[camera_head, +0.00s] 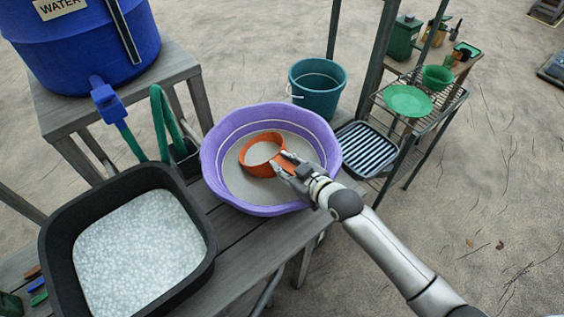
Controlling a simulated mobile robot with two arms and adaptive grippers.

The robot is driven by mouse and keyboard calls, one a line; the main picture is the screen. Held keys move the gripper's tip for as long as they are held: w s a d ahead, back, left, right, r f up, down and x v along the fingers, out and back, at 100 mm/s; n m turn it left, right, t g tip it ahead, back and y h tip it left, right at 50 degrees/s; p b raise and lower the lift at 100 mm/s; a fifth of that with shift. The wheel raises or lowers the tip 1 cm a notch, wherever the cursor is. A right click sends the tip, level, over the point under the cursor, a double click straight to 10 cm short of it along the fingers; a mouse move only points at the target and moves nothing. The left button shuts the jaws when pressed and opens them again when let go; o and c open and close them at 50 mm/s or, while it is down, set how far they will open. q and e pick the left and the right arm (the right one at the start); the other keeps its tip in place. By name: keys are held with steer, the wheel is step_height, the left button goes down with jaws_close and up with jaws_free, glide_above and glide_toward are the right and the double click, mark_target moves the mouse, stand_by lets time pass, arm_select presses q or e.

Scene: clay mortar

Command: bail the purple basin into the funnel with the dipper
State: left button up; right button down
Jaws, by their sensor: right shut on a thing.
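The purple basin (213,165) sits on the grey wooden bench near the middle of the view, with grey-white contents. The orange dipper (258,169) is inside the basin's rim, its round cup upright with pale grey contents. I cannot tell whether the cup touches the basin's contents. My right gripper (287,167) reaches in from the lower right over the basin's right side and is shut on the dipper's short handle, partly hiding it. No funnel shows clearly; a green round dish (408,101) and a green cup-like piece (437,78) stand on the rack at right. My left gripper is not in view.
A black tub (204,283) of white pellets stands left of the basin. A blue water barrel (85,50) is at upper left. A teal bucket (317,84) stands behind the basin, and a striped black tray (366,149) lies to its right. Sandy ground is open at right.

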steer(key=shift+m+t+y, duration=0.3)
steer(key=shift+t+y, duration=0.3)
steer(key=shift+t, duration=0.2)
steer(key=r, duration=0.4)
steer(key=d+r, duration=0.1)
steer(key=r, duration=0.2)
steer(key=shift+s+r, duration=0.1)
steer(key=shift+s, duration=0.1)
steer(key=shift+d+r+m+t+y+b, duration=0.15)
steer(key=shift+r+m+t+y+b, duration=0.3)
steer(key=shift+b, duration=0.7)
steer(key=shift+d+r+t+y+b, duration=0.15)
steer(key=shift+r+t+y+b, duration=0.25)
steer(key=shift+r, duration=0.2)
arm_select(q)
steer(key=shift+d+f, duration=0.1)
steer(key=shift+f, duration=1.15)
arm_select(e)
steer(key=shift+s+r, duration=0.1)
steer(key=shift+r, duration=0.3)
steer(key=shift+s, duration=0.1)
